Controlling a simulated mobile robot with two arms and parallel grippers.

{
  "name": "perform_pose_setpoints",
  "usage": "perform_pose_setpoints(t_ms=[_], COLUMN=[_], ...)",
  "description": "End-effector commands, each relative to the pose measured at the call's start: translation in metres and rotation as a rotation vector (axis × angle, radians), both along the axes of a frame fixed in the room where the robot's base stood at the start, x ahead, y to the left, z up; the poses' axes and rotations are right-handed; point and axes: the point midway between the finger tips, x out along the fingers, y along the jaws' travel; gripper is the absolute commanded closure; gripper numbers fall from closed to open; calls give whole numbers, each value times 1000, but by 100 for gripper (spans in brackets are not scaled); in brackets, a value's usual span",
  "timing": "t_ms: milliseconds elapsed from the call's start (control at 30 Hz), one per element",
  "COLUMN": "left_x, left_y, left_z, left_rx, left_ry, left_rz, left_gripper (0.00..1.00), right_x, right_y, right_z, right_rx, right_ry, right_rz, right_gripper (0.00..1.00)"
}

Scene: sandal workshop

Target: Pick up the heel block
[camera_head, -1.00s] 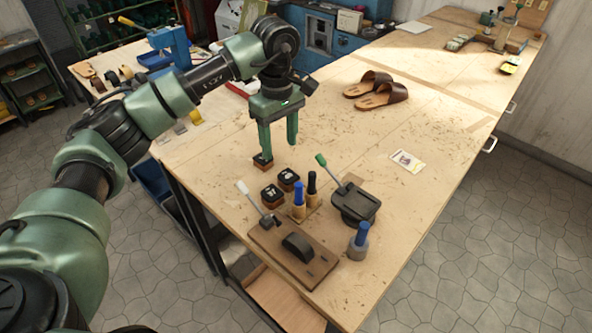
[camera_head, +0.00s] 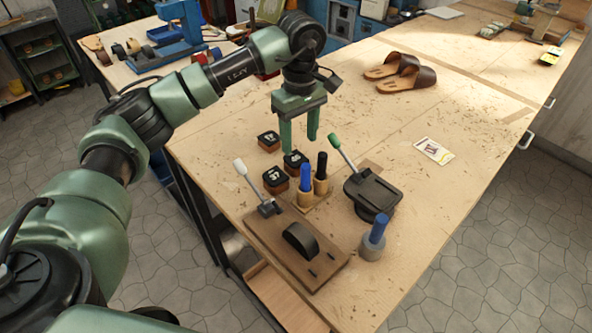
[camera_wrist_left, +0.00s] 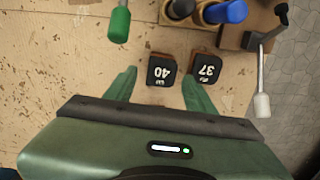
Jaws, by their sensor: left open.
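Three small heel blocks with black numbered tops and brown sides stand on the workbench in the head view: a far one (camera_head: 268,141), a middle one marked 40 (camera_head: 295,162) and a near one marked 37 (camera_head: 276,180). My left gripper (camera_head: 300,143) points down, open and empty, just behind the middle block. In the left wrist view, block 40 (camera_wrist_left: 161,70) shows ahead between the open fingers of my left gripper (camera_wrist_left: 162,80). Block 37 (camera_wrist_left: 203,68) shows just beyond the right finger. The far block is outside that view. My right gripper is not in view.
Blue- and black-handled tools (camera_head: 320,174) in a wooden stand, a green-handled black device (camera_head: 370,192) and a brown fixture board (camera_head: 296,246) crowd the blocks' near side. A pair of sandals (camera_head: 402,75) and a card (camera_head: 434,151) lie farther off. Bench between is clear.

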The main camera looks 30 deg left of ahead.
Motion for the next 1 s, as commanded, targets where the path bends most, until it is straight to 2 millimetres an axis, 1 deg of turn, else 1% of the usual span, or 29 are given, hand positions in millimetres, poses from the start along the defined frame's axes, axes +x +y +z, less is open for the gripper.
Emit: perform_pose_setpoints(t_ms=[100,233,400,533,633,833,867,900,967,1000], left_x=[-1,-2,-4,-4,-3,-3,-3,-3,-3,-3], left_y=[0,1,4,4,4,4,4,4,4,4], left_z=[-11,-25,-48,-66,-73,-74,-74,-73,-73,-73], left_rx=[0,1,1,1,1,1,1,0,0,0], left_ry=[4,4,7,4,2,0,0,1,1,1], left_rz=[0,0,0,0,0,0,0,0,0,0], left_gripper=[45,45,45,45,45,45,51,62,79,90], right_x=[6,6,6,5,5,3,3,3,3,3], right_y=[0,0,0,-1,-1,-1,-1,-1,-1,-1], right_z=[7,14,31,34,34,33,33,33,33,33], right_rx=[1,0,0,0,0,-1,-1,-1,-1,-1], right_ry=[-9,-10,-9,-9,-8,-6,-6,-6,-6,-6], right_rz=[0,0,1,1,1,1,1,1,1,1], right_gripper=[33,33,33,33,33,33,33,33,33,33])
